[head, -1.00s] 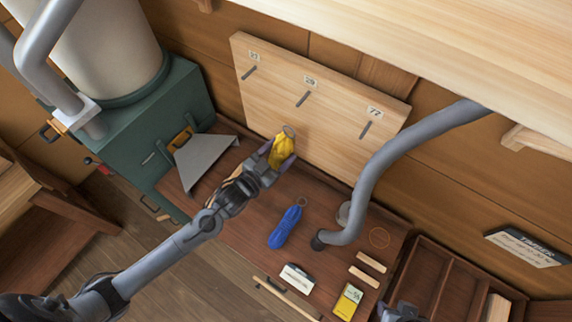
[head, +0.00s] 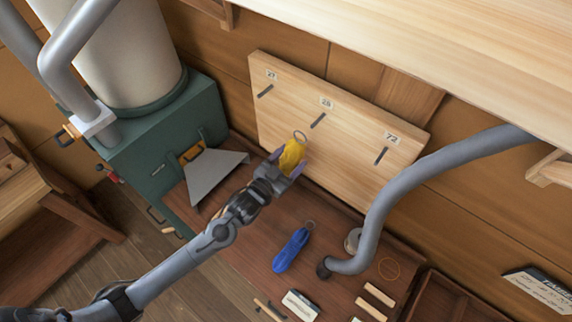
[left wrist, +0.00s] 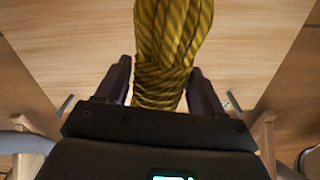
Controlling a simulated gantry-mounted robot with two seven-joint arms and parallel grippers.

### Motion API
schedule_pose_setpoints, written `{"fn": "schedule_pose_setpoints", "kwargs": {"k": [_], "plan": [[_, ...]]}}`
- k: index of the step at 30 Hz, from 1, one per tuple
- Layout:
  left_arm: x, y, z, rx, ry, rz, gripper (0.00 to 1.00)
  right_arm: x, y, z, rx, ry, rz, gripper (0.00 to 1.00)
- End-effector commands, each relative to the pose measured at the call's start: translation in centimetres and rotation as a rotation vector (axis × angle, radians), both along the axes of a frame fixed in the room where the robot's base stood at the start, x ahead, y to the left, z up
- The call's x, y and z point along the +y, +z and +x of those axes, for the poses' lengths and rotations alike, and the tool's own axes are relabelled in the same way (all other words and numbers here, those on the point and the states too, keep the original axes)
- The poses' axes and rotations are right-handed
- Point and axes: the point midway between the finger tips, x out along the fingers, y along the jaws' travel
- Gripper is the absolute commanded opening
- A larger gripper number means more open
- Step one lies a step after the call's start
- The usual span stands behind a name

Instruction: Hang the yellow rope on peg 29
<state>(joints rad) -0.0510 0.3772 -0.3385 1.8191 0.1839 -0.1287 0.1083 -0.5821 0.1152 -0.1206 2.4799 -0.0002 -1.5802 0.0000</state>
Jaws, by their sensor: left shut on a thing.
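The yellow rope (head: 292,155) is a bundled coil with a ring (head: 300,137) at its top. My left gripper (head: 288,170) is shut on its lower part and holds it up in front of the wooden peg board (head: 346,151). The rope also fills the upper middle of the left wrist view (left wrist: 174,40), between the dark fingers. The middle peg (head: 318,120) sits under a label reading 29 (head: 326,103). In the head view, the ring shows just below and left of that peg, apart from it. The rope's top is cut off in the wrist view. My right gripper is not in view.
Other pegs stand left (head: 265,91) and right (head: 381,156) on the board. A blue rope (head: 292,249) lies on the brown bench below. A thick grey pipe (head: 378,215) rises at the right. A grey sloped plate (head: 212,174) and green cabinet (head: 165,150) are at the left.

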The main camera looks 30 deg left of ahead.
Motion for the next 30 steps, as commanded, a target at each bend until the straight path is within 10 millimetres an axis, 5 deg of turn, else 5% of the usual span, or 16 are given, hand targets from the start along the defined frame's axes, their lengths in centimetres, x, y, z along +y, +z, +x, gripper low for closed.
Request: {"fn": "schedule_pose_setpoints", "kwargs": {"k": [30], "plan": [[-1.1,-0.6,5.7,-0.002,0.0,-0.001,0.3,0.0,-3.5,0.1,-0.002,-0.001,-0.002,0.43]]}}
